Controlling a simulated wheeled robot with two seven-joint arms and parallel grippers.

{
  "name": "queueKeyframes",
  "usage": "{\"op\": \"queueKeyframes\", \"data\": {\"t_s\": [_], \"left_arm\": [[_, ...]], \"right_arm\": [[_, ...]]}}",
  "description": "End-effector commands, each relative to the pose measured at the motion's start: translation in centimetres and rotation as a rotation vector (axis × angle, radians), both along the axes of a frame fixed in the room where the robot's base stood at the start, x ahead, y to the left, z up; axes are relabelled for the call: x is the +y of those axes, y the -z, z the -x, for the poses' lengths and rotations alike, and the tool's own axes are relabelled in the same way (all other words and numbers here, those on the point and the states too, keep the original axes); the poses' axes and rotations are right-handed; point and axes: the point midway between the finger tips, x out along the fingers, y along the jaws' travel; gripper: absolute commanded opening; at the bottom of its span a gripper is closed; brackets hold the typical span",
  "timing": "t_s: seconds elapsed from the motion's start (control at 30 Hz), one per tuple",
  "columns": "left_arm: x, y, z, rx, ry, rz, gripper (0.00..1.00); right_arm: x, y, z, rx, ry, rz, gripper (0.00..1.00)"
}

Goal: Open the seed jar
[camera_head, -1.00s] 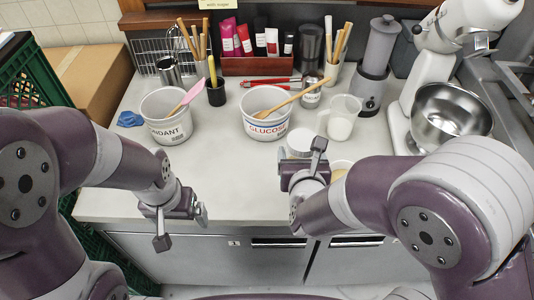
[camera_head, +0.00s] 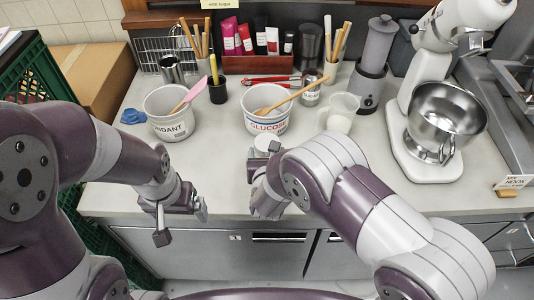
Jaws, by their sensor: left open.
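A round white lid-like piece (camera_head: 267,143) shows just beyond my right gripper (camera_head: 262,172), over the counter's middle. My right forearm and wrist hide what is below it and whether the fingers hold it. I cannot see a jar body under it. My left gripper (camera_head: 203,208) is open and empty above the counter's front edge, left of the middle.
The fondant tub (camera_head: 170,125) with a pink spatula and the glucose tub (camera_head: 265,123) with a wooden spoon stand behind the grippers. Bare counter (camera_head: 225,160) lies between my grippers.

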Motion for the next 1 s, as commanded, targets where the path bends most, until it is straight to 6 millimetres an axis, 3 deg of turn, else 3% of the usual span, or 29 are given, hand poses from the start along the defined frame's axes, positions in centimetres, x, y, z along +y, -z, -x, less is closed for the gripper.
{"op": "queueKeyframes", "data": {"t_s": [0.13,0.17,0.2,0.23,0.57,1.0], "left_arm": [[0.0,0.6,0.0,0.0,0.0,0.0,0.94],[0.0,0.6,0.0,0.0,0.0,0.0,0.94],[0.0,0.4,0.0,0.0,0.0,0.0,0.94],[0.0,0.4,0.0,0.0,0.0,0.0,0.94],[0.0,0.1,0.0,-0.001,0.0,0.0,0.94],[0.0,1.7,0.0,0.0,0.0,0.0,0.94]], "right_arm": [[0.0,0.4,0.0,-0.001,0.0,0.0,0.0],[0.0,0.4,0.0,0.0,0.0,0.0,0.8],[0.0,0.3,0.0,0.0,0.0,0.0,0.93],[0.0,0.3,0.0,0.0,0.0,0.0,1.0],[0.1,-0.3,0.4,-0.001,-0.002,-0.001,1.0],[0.1,-3.9,9.6,-0.001,-0.005,-0.001,1.0]]}}
